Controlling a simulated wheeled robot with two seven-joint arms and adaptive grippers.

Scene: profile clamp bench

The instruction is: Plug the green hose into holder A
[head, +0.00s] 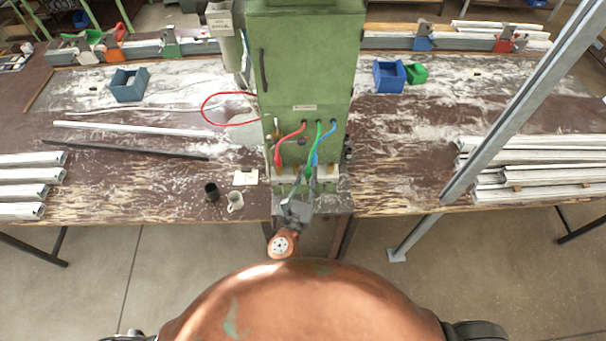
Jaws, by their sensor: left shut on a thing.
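The green hose (318,136) hangs from a port on the front of the green cabinet (309,65) and curves down to its green end (308,170). My left gripper (306,184) reaches up from below and is shut on the green hose near that end, in front of the cabinet's foot. The fingers partly hide the hose end, and I cannot tell whether it touches anything else. Pale blocks stand at the cabinet's foot, one on the left (277,172) and one on the right (331,172). I cannot read which is holder A. My right gripper is not in view.
A red hose (287,136) and a blue hose (326,139) hang close on either side of the green one. A black cup (211,191) and a white mug (235,201) stand to the left. White profiles (525,170) lie stacked at the right, behind a slanted grey post (500,110).

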